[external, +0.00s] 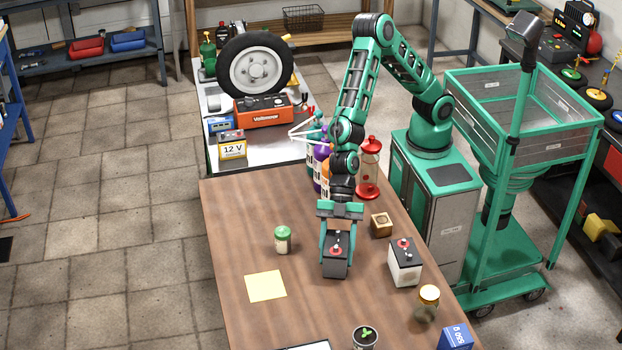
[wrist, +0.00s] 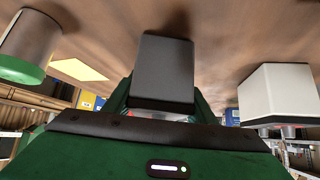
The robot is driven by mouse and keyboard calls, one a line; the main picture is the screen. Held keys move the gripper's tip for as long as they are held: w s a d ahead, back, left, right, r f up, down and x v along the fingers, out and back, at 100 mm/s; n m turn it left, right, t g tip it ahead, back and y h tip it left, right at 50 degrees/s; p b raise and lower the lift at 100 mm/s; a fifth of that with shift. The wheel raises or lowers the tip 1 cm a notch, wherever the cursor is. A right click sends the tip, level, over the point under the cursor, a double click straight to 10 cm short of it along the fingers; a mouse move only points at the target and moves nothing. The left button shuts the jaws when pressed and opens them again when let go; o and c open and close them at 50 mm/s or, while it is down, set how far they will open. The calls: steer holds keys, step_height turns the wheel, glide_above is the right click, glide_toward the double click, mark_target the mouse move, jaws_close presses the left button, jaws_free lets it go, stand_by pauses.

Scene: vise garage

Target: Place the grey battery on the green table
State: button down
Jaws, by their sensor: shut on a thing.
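The grey battery (external: 336,266) is a dark box with a red cap and terminals on top. It is at the middle of the brown wooden table (external: 240,225). My gripper (external: 338,250) points down over it and is shut on its sides. In the wrist view the dark box (wrist: 165,70) sits between the fingers. I cannot tell whether its underside touches the wood. A green-framed table (external: 528,100) with raised grey walls stands at the right, behind my arm's base; its inside looks empty in the part I see.
A white battery (external: 404,272) and a small wooden block (external: 381,225) stand right of my gripper. A green-lidded jar (external: 282,240) and yellow paper (external: 266,286) lie left. A red-topped lantern (external: 370,170) and bottles (external: 317,170) stand behind. A gold-lidded jar (external: 427,302) stands in front.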

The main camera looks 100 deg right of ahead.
mark_target(338, 239)
steer(key=shift+a, duration=0.1)
steer(key=c, duration=0.8)
jaws_free()
steer(key=shift+f, duration=0.15)
steer(key=shift+s+d+r, duration=0.15)
steer(key=shift+d+r, duration=0.25)
steer(key=shift+r, duration=0.1)
steer(key=v, duration=0.2)
steer(key=shift+r, duration=0.35)
step_height(338, 239, up, 5)
steer(key=shift+r, duration=0.1)
steer(key=shift+o, duration=1.3)
steer(key=shift+r, duration=0.55)
